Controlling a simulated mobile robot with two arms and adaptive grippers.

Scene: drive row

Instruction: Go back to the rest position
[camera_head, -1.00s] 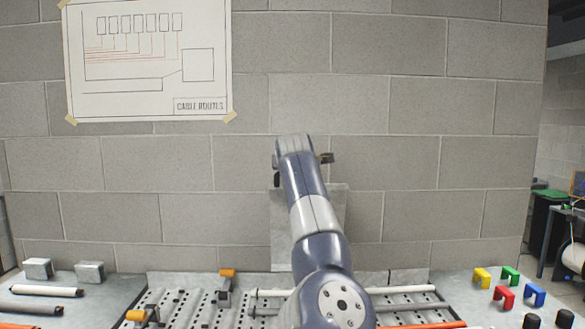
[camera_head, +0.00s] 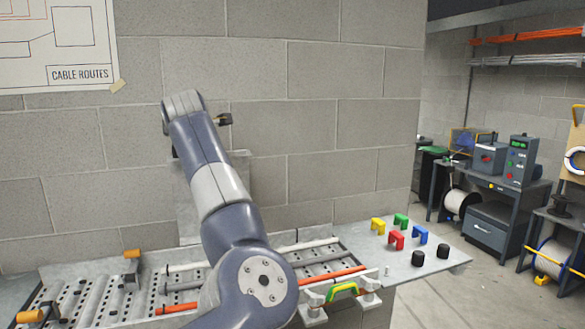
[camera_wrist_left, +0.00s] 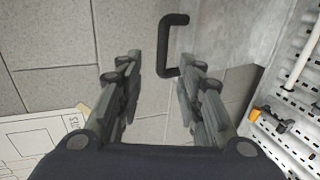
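My left arm reaches up from the bottom in the head view, its wrist in front of the block wall. The gripper is mostly hidden behind the wrist there; a small dark part sticks out at its right. In the left wrist view my left gripper (camera_wrist_left: 161,82) is open, its two dark fingers apart with nothing held. A black bar handle (camera_wrist_left: 164,45) on a grey panel (camera_wrist_left: 225,35) lies beyond the fingertips, seen between them; I see no contact. The panel also shows behind my arm in the head view (camera_head: 240,180). My right gripper is not in view.
A perforated bench rack (camera_head: 85,300) with rods lies below the arm. Coloured clips (camera_head: 396,240) and black caps (camera_head: 417,258) are on the bench's right end. A cable poster (camera_head: 60,45) hangs left. Floor and a workbench with equipment (camera_head: 490,170) are at right.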

